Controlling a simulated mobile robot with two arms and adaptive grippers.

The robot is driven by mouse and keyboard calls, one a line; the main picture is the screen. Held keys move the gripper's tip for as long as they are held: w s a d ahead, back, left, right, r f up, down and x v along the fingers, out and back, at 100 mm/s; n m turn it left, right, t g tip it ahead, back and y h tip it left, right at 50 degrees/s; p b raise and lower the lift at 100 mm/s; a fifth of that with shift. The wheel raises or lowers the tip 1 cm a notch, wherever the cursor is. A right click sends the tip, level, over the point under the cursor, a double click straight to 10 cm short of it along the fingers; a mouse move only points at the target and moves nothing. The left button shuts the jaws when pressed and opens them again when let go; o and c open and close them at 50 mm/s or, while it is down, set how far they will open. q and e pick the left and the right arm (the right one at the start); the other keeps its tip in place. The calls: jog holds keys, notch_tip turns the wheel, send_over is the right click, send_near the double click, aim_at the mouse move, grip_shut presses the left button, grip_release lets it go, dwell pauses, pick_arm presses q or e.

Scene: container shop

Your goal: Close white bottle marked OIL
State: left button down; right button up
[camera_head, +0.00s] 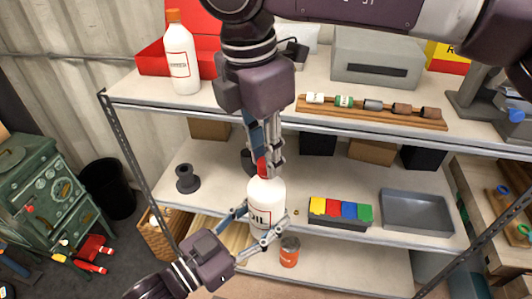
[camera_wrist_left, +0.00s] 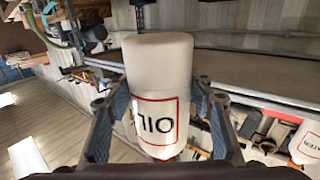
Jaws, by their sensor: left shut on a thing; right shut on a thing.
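The white bottle marked OIL (camera_head: 266,200) is upright at the middle shelf, with a red-framed label. My left gripper (camera_head: 263,219) is shut around its body, one finger on each side. In the left wrist view the bottle (camera_wrist_left: 160,85) fills the space between the fingers and its label is upside down. A red cap (camera_head: 262,168) is at the bottle's top. My right gripper (camera_head: 265,160) points down from above and is shut on this cap. The fingers partly hide the cap and neck, so I cannot tell whether the cap is seated.
A white bottle with an orange cap (camera_head: 182,60) stands on the top shelf by a red box (camera_head: 152,60). A wooden rack (camera_head: 375,112) holds several small jars. A block tray (camera_head: 340,212), grey tray (camera_head: 415,212) and black spool (camera_head: 187,179) are on the middle shelf. An orange can (camera_head: 289,252) stands below.

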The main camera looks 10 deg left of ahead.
jog(key=m, duration=0.4)
jog(key=shift+w, duration=0.1)
jog(key=m+g, duration=0.1)
jog(key=m, duration=0.3)
jog(key=shift+m, duration=0.4)
jog(key=shift+s+f+m+h, duration=0.1)
jog(key=shift+s+m+h, duration=0.1)
jog(key=shift+m, duration=0.4)
jog(key=shift+s+f+m+h, duration=0.1)
jog(key=shift+m+h, duration=0.1)
jog(key=shift+m, duration=0.4)
jog(key=m, duration=0.4)
jog(key=shift+w+r+g, duration=0.1)
jog(key=shift+g, duration=0.3)
jog(key=shift+w+m+y, duration=0.2)
jog(key=shift+m+y, duration=0.1)
jog(key=shift+m, duration=0.2)
jog(key=shift+d+r, duration=0.1)
jog(key=shift+w, duration=0.1)
jog(key=o, duration=0.7)
